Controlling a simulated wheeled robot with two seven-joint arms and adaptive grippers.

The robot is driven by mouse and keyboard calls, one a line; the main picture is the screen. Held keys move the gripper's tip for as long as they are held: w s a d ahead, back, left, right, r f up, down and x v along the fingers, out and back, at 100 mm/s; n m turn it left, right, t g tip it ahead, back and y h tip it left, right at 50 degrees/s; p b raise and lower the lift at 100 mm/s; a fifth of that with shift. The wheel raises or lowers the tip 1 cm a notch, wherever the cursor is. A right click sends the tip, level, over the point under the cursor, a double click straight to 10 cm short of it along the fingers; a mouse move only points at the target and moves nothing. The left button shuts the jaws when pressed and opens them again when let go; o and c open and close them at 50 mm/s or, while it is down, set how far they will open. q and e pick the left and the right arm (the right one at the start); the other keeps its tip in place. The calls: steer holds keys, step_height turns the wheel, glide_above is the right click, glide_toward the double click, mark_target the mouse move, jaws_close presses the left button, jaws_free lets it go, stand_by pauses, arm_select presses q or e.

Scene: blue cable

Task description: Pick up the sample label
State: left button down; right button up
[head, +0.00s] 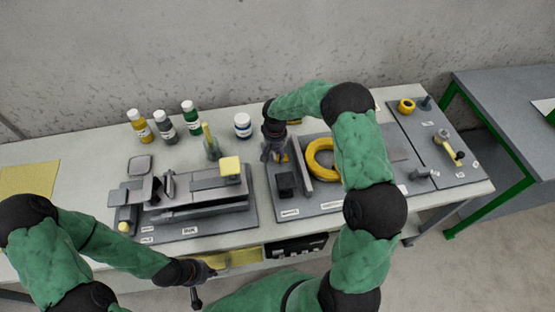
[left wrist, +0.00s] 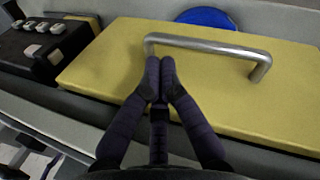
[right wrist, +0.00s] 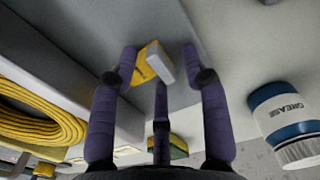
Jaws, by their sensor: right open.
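No object in view is clearly readable as the sample label. A small yellow and white piece (right wrist: 152,63) sits between the spread fingertips of my right gripper (right wrist: 160,58) in the right wrist view. Its yellow part shows beside the fingers in the head view (head: 284,157). My right gripper (head: 273,152) is open and points down over the back left of the right-hand grey board (head: 330,207). My left gripper (left wrist: 160,68) has its fingertips together beside the left end of a metal handle (left wrist: 210,45) on a yellow drawer front (left wrist: 110,65).
A yellow cable coil (head: 312,160) and a dark block (head: 286,186) are close to my right gripper. A grease jar (head: 243,126) and several bottles (head: 165,124) stand along the back. A left grey board (head: 225,222) carries a fixture. A green-legged table (head: 510,110) stands to the right.

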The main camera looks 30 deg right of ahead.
steer(key=shift+f, duration=0.1)
steer(key=c, duration=0.9)
